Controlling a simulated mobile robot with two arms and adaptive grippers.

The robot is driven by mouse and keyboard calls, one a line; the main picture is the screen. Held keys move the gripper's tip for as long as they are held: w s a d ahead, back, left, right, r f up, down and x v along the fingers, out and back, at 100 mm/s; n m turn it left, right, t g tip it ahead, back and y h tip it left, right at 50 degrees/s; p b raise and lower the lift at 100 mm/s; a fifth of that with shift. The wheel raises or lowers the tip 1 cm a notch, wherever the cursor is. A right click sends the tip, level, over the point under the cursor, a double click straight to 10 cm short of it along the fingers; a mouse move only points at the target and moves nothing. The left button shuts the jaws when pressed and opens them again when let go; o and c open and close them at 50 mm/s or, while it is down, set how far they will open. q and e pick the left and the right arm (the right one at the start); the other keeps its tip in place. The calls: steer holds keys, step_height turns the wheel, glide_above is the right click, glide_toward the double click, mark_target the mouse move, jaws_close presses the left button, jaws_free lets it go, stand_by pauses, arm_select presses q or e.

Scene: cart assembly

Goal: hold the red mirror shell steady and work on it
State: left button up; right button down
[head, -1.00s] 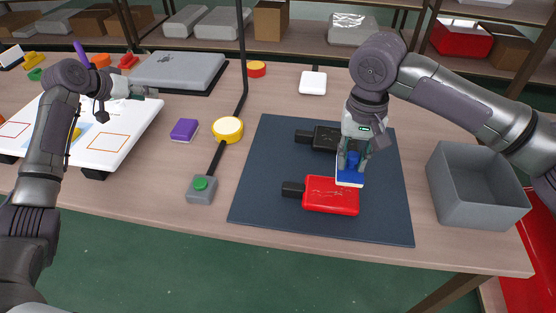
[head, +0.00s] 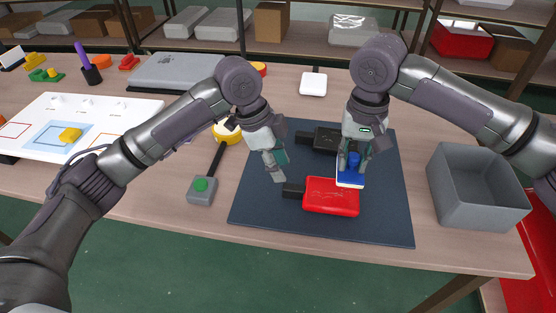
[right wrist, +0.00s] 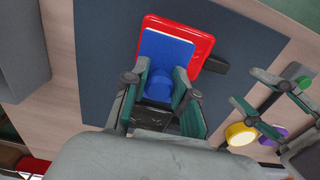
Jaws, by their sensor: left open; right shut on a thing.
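The red mirror shell (head: 328,197) lies on the dark mat (head: 385,222), its black stem (head: 293,190) pointing left. My right gripper (head: 353,163) is shut on the knob of a blue block (head: 349,181) with a pale underside. It holds the block over the shell's upper right part; I cannot tell whether they touch. In the right wrist view the block (right wrist: 166,52) hides most of the red shell (right wrist: 207,45). My left gripper (head: 280,170) is open and empty, just above and left of the shell's stem. It also shows in the right wrist view (right wrist: 243,87).
A black mirror shell (head: 325,138) lies behind the red one, partly hidden by my right gripper. A grey bin (head: 478,210) stands right of the mat. A grey box with a green button (head: 201,190) and a yellow round lamp (head: 226,136) stand to the left.

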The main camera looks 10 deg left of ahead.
mark_target(290, 186)
arm_select(q)
steer(key=x, duration=0.7)
steer(key=shift+d+f, duration=0.1)
steer(key=shift+f, duration=0.2)
jaws_close()
stand_by(1.0)
